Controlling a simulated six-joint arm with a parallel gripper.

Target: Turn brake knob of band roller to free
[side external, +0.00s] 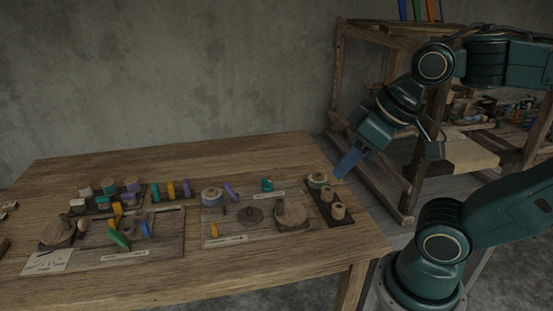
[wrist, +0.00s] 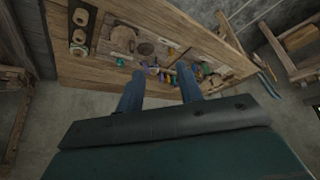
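My gripper (side external: 341,174) points down and to the left, with blue fingers, in the air near the table's right end in the side view. In the wrist view its two fingers (wrist: 160,70) stand apart with nothing between them, so it is open and empty. The wooden loom (side external: 410,215) stands behind and right of my gripper, partly covered by my arm. A pale cloth surface (side external: 465,153) shows on the loom. I cannot pick out the band roller or its brake knob in either view.
The wooden table (side external: 120,285) holds boards with spools, pegs and round wooden pieces. A dark strip with several spools (side external: 338,211) lies at its right end, close below my gripper; it also shows in the wrist view (wrist: 79,34). Bare wall stands behind.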

